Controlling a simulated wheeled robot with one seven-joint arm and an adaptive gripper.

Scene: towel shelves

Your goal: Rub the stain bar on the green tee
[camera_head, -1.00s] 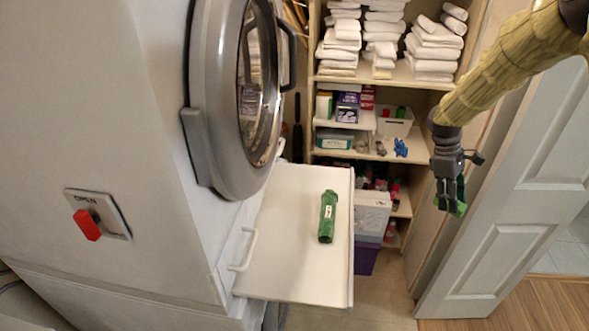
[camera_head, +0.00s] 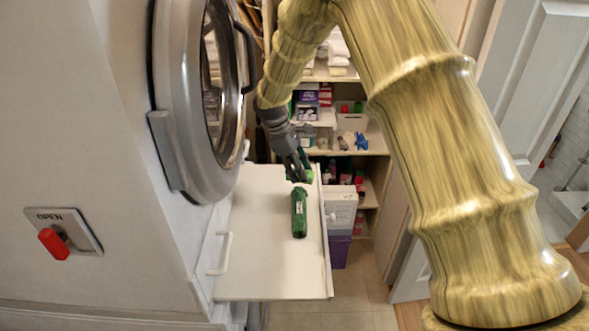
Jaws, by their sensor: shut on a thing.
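A long dark-green object (camera_head: 299,214) with a pale label lies on the white pull-out shelf (camera_head: 265,265). I cannot tell whether it is a rolled green tee or a bottle. My gripper (camera_head: 298,174) points down over the far end of the shelf, just beyond the green object. It is shut on a small bright-green piece (camera_head: 308,176), possibly the stain bar, mostly hidden by the fingers. I cannot tell whether the piece touches the shelf or the green object.
The machine with a round door (camera_head: 195,100) and red switch (camera_head: 53,243) stands on the left. A shelf handle (camera_head: 221,254) faces it. Behind are shelves with boxes and a blue item (camera_head: 361,141). A white door (camera_head: 520,90) is at right. The near part of the pull-out shelf is clear.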

